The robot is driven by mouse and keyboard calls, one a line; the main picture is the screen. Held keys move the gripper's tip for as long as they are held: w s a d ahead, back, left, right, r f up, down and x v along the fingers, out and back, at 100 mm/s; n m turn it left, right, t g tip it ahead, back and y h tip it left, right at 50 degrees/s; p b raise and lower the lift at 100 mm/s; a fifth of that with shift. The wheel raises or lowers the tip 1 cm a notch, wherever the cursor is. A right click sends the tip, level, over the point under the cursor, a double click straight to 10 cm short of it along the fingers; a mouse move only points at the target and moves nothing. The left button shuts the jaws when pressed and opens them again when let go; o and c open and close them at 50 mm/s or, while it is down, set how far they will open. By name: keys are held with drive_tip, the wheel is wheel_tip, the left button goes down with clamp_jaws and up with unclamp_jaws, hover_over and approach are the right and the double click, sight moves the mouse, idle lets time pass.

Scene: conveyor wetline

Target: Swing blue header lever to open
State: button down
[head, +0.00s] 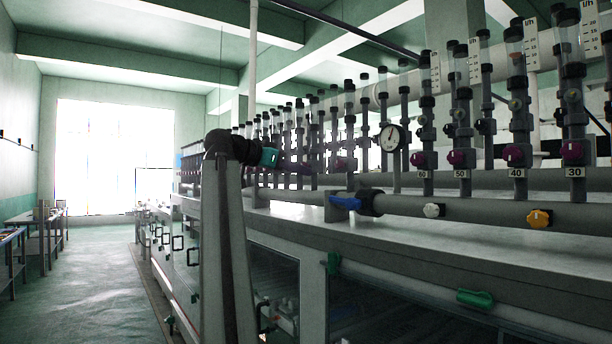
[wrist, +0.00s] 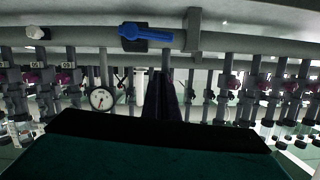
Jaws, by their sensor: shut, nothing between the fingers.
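The blue header lever (head: 346,202) sits on a dark valve body (head: 371,203) on the grey header pipe (head: 468,209). The lever lies roughly along the pipe and points left from the valve in the head view. In the wrist view, which looks upside down, the blue lever (wrist: 147,34) lies level along the pipe near the top. My gripper (head: 300,167) is up and left of the lever in the head view, apart from it. Its dark fingers (wrist: 164,76) are together and empty in the wrist view, pointing toward the pipe area. Their exact gap to the lever cannot be told.
A round gauge (head: 391,138) stands on a pipe above the lever. Several flow tubes with magenta knobs (head: 515,154) line the header. A white knob (head: 434,210) and an orange knob (head: 540,219) sit right of the lever. The aisle floor (head: 95,270) at left is clear.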

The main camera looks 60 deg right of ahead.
idle(0.3)
drive_tip(key=shift+s+d+r+p, duration=0.25)
drive_tip(key=shift+s+p, duration=0.4)
drive_tip(key=shift+p, duration=0.45)
drive_tip(key=p, duration=0.4)
hover_over(346, 202)
drive_tip(key=w, duration=0.5)
wheel_tip(346, 202, down, 3)
drive_tip(key=shift+d+f+p, duration=0.15)
drive_tip(key=shift+f+p, duration=0.15)
drive_tip(key=shift+f, duration=0.55)
drive_tip(key=shift+d+f+p, duration=0.1)
drive_tip(key=shift+f+p, duration=0.2)
drive_tip(key=shift+f, duration=0.55)
